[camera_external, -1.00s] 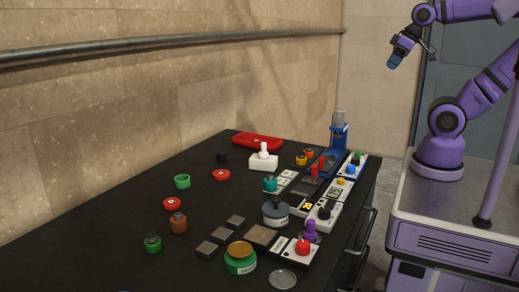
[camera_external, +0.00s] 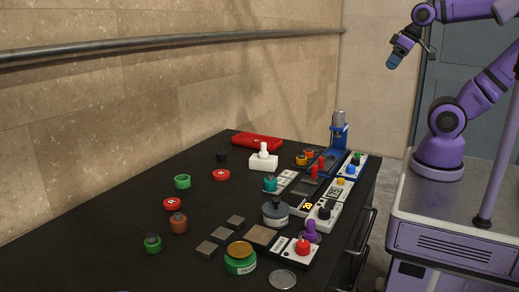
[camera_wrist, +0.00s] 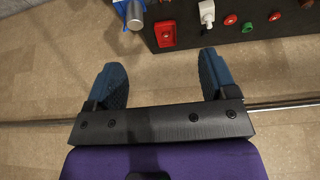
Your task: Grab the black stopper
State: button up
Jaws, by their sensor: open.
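A small black cylinder (camera_external: 221,157), which looks like the black stopper, stands on the dark table toward its far left, between the red tray and a red disc. I cannot make it out for sure in the wrist view. My gripper (camera_external: 393,62) is high above the floor beyond the table's right side, well away from the black cylinder. In the wrist view my gripper (camera_wrist: 161,75) has its two blue fingers wide apart, with nothing between them.
The dark table (camera_external: 110,215) carries a red tray (camera_external: 257,141), a white block (camera_external: 263,161), red discs (camera_external: 221,175), a green ring (camera_external: 182,181) and a blue press (camera_external: 338,135). Boxes with knobs line the right edge. A wall rail (camera_external: 150,46) runs behind.

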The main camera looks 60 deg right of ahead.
jog(key=w+a+r+n, duration=0.1)
jog(key=w+r, duration=0.1)
jog(key=w, duration=0.6)
jog(key=w+a+r+n, duration=0.1)
jog(key=w+a+r, duration=0.1)
jog(key=w, duration=0.6)
jog(key=n+g+y, duration=0.2)
jog(key=n+g, duration=0.1)
jog(key=n, duration=0.2)
send_over(222, 152)
jog(key=s, duration=0.1)
notch_tip(222, 152, down, 37)
jog(key=shift+s+f, duration=0.1)
jog(key=shift+s, duration=0.05)
jog(key=shift+d+x, duration=0.15)
jog(key=shift+x, duration=1.25)
jog(key=shift+d+x, duration=0.2)
jog(key=shift+x, duration=1.15)
jog(key=c, duration=1)
